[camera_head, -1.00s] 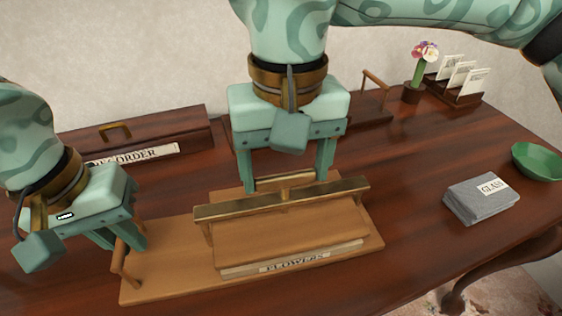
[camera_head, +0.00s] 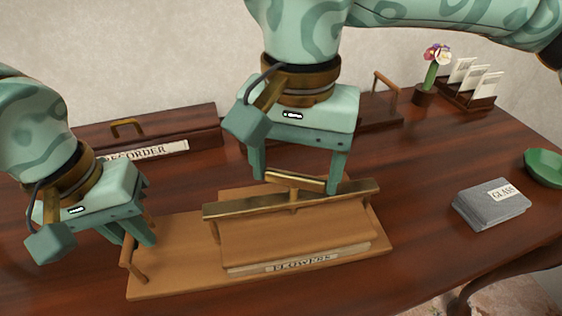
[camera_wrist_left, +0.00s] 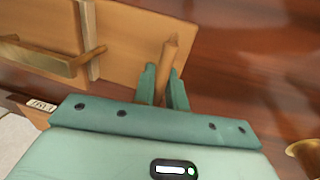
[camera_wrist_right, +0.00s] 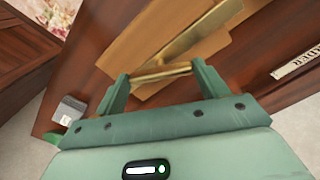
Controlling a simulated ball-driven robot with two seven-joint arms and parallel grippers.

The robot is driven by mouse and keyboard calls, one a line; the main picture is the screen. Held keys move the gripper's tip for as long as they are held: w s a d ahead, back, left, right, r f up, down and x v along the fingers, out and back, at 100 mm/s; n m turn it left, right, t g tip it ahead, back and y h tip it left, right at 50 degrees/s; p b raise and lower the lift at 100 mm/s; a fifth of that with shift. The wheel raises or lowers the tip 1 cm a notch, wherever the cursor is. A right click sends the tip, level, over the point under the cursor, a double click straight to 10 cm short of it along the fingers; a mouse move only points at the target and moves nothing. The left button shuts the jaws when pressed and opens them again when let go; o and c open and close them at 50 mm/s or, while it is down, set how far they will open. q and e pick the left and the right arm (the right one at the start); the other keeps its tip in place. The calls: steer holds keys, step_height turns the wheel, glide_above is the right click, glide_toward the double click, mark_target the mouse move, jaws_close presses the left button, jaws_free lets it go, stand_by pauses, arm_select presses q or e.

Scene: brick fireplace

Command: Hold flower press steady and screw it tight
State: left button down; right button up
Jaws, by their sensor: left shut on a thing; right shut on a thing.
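The flower press has a wooden base board (camera_head: 170,275), a pressing board (camera_head: 290,240) with a FLOWERS label on its front edge, and a brass crossbar (camera_head: 325,198) above. A brass T-handle (camera_head: 295,180) tops the screw at the crossbar's middle. My left gripper (camera_head: 137,243) is shut on the wooden end handle (camera_head: 135,268) at the board's left; the handle also shows between the fingers in the left wrist view (camera_wrist_left: 169,55). My right gripper (camera_head: 298,183) points down, shut on the T-handle, which spans its fingers in the right wrist view (camera_wrist_right: 160,73).
A dark RECORDER box (camera_head: 150,140) stands behind on the left. Grey GLASS sheets (camera_head: 490,206) and a green bowl (camera_head: 546,166) lie right. A potted flower (camera_head: 428,85) and card rack (camera_head: 468,93) stand at the back right. Table between press and glass is clear.

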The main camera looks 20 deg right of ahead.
steer(key=m, duration=1.4)
steer(key=shift+m, duration=0.3)
steer(key=m, duration=0.3)
steer(key=shift+m, duration=0.3)
steer(key=m, duration=0.3)
steer(key=shift+m, duration=0.4)
steer(key=m, duration=0.6)
steer(key=shift+m, duration=0.4)
steer(key=o, duration=1)
